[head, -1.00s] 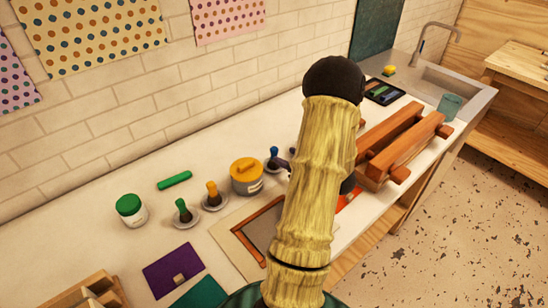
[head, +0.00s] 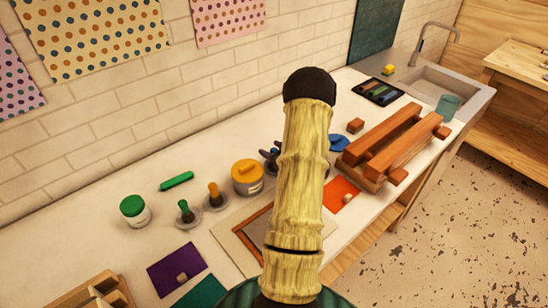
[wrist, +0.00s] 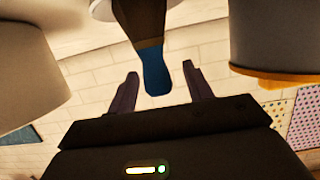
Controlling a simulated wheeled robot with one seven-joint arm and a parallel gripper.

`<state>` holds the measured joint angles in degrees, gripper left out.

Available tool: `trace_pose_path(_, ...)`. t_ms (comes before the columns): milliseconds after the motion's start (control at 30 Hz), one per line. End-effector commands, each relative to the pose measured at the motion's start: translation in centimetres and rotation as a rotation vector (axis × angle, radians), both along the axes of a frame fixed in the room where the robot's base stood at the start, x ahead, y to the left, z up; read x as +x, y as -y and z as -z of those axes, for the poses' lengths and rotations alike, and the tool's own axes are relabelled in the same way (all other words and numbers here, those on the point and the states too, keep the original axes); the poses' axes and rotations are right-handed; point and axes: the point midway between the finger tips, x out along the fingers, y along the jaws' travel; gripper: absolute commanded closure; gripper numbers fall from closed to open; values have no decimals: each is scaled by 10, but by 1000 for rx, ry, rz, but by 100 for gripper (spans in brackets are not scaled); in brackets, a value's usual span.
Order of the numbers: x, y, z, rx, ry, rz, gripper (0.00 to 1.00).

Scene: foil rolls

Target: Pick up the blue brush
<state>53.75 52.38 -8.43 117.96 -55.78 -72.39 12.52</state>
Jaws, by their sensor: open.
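The blue brush (wrist: 155,72) shows in the wrist view with its blue end between the two fingers of my gripper (wrist: 160,80). Its dark middle part runs up to a pale round base at the top edge of that view. The fingers are open, with a gap on each side of the brush. In the head view my gripper (head: 268,154) shows only in part, dark, left of my arm and just right of the yellow-lidded jar. My arm and fingers hide most of the brush there.
The yellow-lidded jar (head: 247,180) is close beside my gripper, also large at right in the wrist view (wrist: 275,45). An orange brush (head: 213,194), a green brush (head: 184,211) and a green-lidded jar (head: 135,211) stand further left. A wooden press (head: 388,145) is at right.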

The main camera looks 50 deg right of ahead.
Motion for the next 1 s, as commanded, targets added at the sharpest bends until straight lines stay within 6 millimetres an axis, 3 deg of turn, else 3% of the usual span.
trace_pose_path(133, 10, 1, 3, 0, 0, 0, 49)
trace_pose_path(633, 9, 1, 3, 0, 0, 1, 49)
trace_pose_path(867, 9, 1, 3, 0, 0, 1, 94)
trace_pose_path(1000, 9, 1, 3, 0, 0, 1, 98)
